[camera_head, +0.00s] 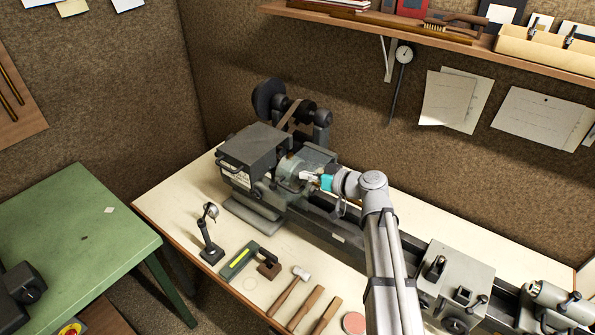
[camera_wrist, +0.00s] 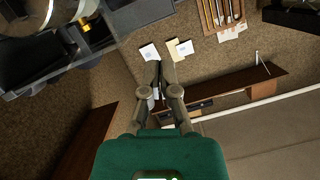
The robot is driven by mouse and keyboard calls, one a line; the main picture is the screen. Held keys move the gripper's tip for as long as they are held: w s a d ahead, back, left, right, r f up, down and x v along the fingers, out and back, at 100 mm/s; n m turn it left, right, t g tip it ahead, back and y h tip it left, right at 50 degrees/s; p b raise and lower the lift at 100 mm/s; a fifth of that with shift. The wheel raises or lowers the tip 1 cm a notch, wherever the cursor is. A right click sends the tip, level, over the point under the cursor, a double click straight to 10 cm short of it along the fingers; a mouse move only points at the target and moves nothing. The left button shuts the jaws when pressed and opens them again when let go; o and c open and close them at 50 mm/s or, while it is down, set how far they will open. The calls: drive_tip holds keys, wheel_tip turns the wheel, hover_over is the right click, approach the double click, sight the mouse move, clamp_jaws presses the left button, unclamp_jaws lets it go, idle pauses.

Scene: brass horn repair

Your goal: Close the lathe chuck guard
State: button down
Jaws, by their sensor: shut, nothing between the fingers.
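The lathe (camera_head: 345,222) stands on the pale bench, with its grey headstock (camera_head: 252,152) at the left. The chuck guard (camera_head: 290,172) appears as a greyish, see-through curved cover just right of the headstock. My gripper (camera_head: 309,176) is at the guard's right side, shut and empty. I cannot tell whether it touches the guard, and the arm's end hides part of the chuck area. In the wrist view, my gripper's fingers (camera_wrist: 160,75) are together. The lathe's dark body (camera_wrist: 75,55) and a clear curved edge, perhaps the guard (camera_wrist: 30,18), show at top left.
A dial indicator stand (camera_head: 208,235), a hammer (camera_head: 288,290) and other hand tools lie along the bench front. The tailstock (camera_head: 550,300) is at the right. A wall shelf (camera_head: 430,35) runs behind, and a green table (camera_head: 75,240) stands at the left.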

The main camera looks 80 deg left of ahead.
drive_tip(key=shift+p+v, duration=0.55)
drive_tip(key=shift+v, duration=2.4)
drive_tip(key=shift+s, duration=0.1)
